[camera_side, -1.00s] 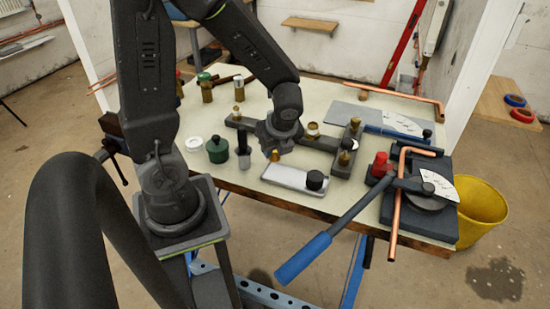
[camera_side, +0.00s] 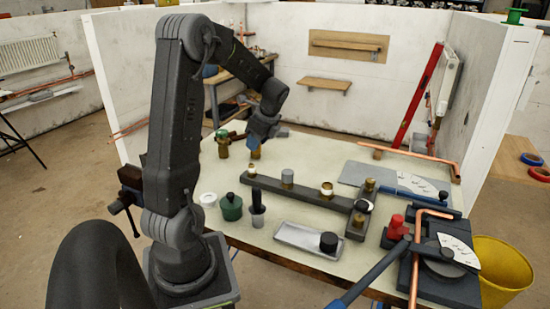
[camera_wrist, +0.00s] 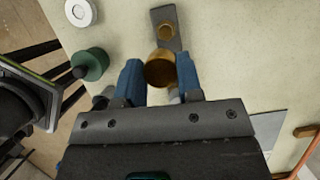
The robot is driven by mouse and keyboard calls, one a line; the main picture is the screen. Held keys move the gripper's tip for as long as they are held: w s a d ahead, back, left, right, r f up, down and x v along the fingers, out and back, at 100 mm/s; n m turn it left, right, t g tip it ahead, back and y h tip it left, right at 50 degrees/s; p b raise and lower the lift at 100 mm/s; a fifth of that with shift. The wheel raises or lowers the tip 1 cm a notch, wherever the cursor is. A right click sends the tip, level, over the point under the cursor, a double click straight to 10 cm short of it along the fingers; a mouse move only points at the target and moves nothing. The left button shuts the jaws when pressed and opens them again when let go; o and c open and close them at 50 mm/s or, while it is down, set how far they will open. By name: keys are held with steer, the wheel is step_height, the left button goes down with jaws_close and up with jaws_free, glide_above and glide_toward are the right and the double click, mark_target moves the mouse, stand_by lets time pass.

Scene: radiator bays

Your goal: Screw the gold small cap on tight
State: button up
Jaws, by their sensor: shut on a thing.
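My gripper (camera_wrist: 160,84) is shut on the gold small cap (camera_wrist: 160,68), which sits between its blue fingers in the wrist view. In the side view my gripper (camera_side: 262,132) is over the far left part of the bench, and the gold cap (camera_side: 255,153) shows just under it. The dark bar (camera_side: 300,194) lies below and nearer. Whether the cap touches anything underneath is hidden.
A white cap (camera_side: 208,200), a green bottle (camera_side: 231,207) and a dark-handled tool (camera_side: 257,208) stand near the front left. A tray (camera_side: 297,237) carries a black cap (camera_side: 328,242). A pipe bender (camera_side: 440,250) fills the right. A brass fitting with a green top (camera_side: 222,144) stands behind.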

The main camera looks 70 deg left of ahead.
mark_target(252, 165)
steer(key=shift+s+a+n, duration=0.2)
steer(key=shift+s+a, duration=0.1)
steer(key=shift+a, duration=0.2)
steer(key=shift+s+a+n, duration=0.2)
steer(key=shift+s+a, duration=0.05)
steer(key=shift+a, duration=0.25)
steer(key=shift+a+f, duration=0.1)
steer(key=shift+f, duration=2.1)
steer(key=shift+f, duration=1.1)
steer(key=o, duration=1)
steer(key=v, duration=1.4)
